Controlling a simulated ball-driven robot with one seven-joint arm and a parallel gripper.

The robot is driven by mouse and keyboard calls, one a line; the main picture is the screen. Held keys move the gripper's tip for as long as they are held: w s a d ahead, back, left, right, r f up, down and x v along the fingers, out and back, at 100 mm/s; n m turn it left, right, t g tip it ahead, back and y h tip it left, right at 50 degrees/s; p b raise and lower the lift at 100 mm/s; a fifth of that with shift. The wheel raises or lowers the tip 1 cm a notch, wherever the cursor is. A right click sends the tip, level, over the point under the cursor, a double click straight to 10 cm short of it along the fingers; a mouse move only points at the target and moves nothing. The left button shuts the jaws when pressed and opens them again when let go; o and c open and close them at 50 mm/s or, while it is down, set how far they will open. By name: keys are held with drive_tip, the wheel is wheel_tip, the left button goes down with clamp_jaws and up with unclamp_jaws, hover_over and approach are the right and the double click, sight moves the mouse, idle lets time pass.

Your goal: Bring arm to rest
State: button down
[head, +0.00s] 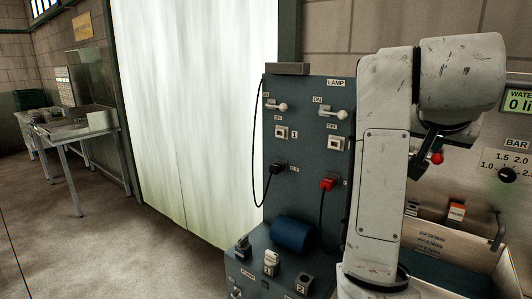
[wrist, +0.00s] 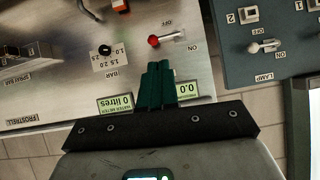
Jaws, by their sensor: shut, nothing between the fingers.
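My arm stands raised on the right of the head view, its white links bent over at the top in front of the panels. My gripper (wrist: 156,72) shows in the wrist view as two dark green fingers pressed together, with nothing between them. The fingers point at a steel panel, just below a red-knobbed lever (wrist: 153,41) in the picture and between two green displays. Whether they touch the panel cannot be told. In the head view I cannot make out the fingers clearly.
A grey lamp panel (head: 295,120) with switches, cables and a blue roll (head: 293,233) stands beside my arm. The steel panel has a BAR dial (head: 507,174) and a water display (head: 517,101). A table (head: 75,132) stands far left; the floor between is clear.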

drive_tip(key=s+d+f+n+g+y, duration=0.15)
drive_tip(key=s+f, duration=0.25)
drive_tip(key=f, duration=0.8)
drive_tip(key=s+f+n+g, duration=0.15)
drive_tip(key=s+f, duration=0.25)
drive_tip(key=f, duration=0.8)
drive_tip(key=s+f+n+g+y, duration=0.15)
drive_tip(key=s+f, duration=0.25)
drive_tip(key=f, duration=0.8)
drive_tip(key=s+a+f+n+g+y, duration=0.1)
drive_tip(key=s+f+g, duration=0.1)
drive_tip(key=s+f, duration=0.6)
drive_tip(key=s+a+f+n+g+y, duration=0.1)
drive_tip(key=s+f, duration=0.8)
drive_tip(key=s, duration=1)
drive_tip(key=shift+a+g+y, duration=0.35)
drive_tip(key=shift+a+y, duration=0.15)
drive_tip(key=shift+a, duration=0.25)
drive_tip(key=shift+s+n, duration=0.1)
drive_tip(key=shift+n, duration=0.15)
